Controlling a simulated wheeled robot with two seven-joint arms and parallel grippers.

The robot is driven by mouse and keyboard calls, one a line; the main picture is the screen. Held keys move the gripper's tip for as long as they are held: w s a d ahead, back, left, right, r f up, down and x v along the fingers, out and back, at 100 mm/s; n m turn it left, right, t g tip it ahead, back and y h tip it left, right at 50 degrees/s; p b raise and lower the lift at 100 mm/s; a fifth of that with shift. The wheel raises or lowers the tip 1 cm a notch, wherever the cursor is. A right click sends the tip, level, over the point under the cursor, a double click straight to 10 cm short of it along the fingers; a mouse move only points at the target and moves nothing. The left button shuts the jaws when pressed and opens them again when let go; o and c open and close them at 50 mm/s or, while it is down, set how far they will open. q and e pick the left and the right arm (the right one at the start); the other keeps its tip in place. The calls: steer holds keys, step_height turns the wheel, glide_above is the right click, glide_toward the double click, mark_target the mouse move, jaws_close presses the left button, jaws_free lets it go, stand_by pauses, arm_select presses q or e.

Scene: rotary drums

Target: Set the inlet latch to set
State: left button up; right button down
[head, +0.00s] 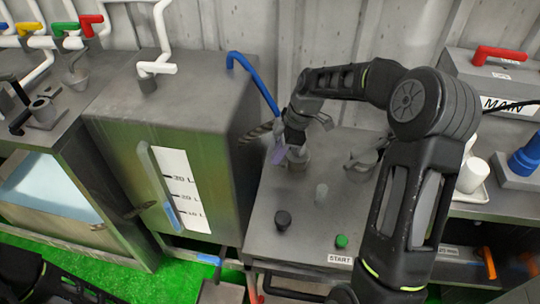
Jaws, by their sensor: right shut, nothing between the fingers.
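My right arm reaches over the grey metal console (262,215), and its gripper (287,148) points down at the console's back left. The gripper is shut and holds nothing. Just below it stands a short grey cylindrical fitting (298,158), with a small purple piece (278,155) at its left. The gripper is very close to both; I cannot tell whether it touches them. No label marks the inlet latch, and I cannot make out its setting. My left arm shows only as dark links at the bottom left; its gripper is out of view.
A steel tank (180,110) with a litre scale stands left of the console; a blue pipe (255,80) runs down beside the gripper. A black knob (283,219), a pale post (321,192), a green START button (341,241) and a grey funnel-like fitting (362,162) rise from the console.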

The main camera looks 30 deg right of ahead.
steer(key=shift+s+d+n, duration=0.15)
steer(key=shift+d+n, duration=0.15)
steer(key=shift+d, duration=0.05)
steer(key=shift+s+d, duration=0.25)
steer(key=shift+d, duration=0.25)
steer(key=shift+w+a+b, duration=0.1)
steer(key=shift+a+b, duration=0.25)
steer(key=shift+a, duration=0.1)
step_height(320, 180, up, 10)
steer(key=shift+d+f, duration=0.15)
steer(key=shift+f, duration=0.1)
stand_by(0.5)
